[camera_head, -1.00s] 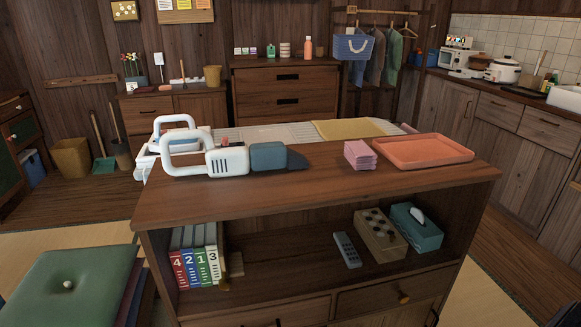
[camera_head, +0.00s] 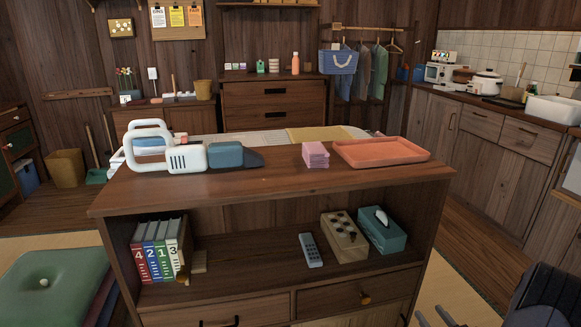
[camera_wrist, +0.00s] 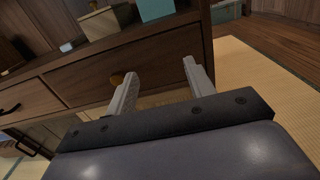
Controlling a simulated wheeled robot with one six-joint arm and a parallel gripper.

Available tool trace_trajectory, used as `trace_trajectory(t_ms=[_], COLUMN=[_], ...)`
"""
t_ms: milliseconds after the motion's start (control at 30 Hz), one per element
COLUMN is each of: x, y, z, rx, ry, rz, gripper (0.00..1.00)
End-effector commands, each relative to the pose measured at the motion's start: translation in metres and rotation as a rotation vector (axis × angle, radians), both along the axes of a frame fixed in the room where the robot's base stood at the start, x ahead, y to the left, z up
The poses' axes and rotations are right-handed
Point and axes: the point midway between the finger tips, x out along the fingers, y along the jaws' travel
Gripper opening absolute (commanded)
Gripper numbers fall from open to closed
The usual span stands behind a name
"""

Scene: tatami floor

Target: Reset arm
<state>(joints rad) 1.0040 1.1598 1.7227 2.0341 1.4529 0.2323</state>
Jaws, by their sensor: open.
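My gripper (camera_head: 434,318) shows at the lower right edge of the head view, in front of the wooden cabinet's right side. In the wrist view, its two grey fingers (camera_wrist: 158,70) are spread apart with nothing between them. They point toward the cabinet's lower front, where a drawer with a round knob (camera_wrist: 117,79) shows close to the left finger. I cannot tell whether the finger touches anything. The dark wrist housing fills the bottom of the wrist view.
The wooden cabinet (camera_head: 240,198) bears a white-and-blue handheld vacuum (camera_head: 185,158), pink napkins (camera_head: 315,155) and an orange tray (camera_head: 382,160). Its shelf holds numbered binders (camera_head: 158,250), a remote (camera_head: 310,250), a box (camera_head: 344,240) and a teal tissue box (camera_head: 382,235). Tatami floor (camera_wrist: 245,80) lies open to the right.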

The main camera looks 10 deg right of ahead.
Motion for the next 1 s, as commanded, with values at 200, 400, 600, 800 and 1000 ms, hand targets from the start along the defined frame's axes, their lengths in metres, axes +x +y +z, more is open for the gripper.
trace_trajectory(t_ms=[200, 400, 600, 800, 1000], x=[0.042, 0.067, 0.072, 0.072, 0.072], y=[0.004, 0.007, 0.009, 0.009, 0.009], z=[-0.002, 0.001, 0.0, 0.0, 0.002], rx=[-0.004, -0.001, -0.001, -0.001, -0.003], ry=[-0.002, 0.0, 0.0, 0.0, 0.0], rz=[0.003, -0.001, -0.006, -0.006, -0.005], gripper=[0.51, 0.51, 0.51, 0.51, 0.51])
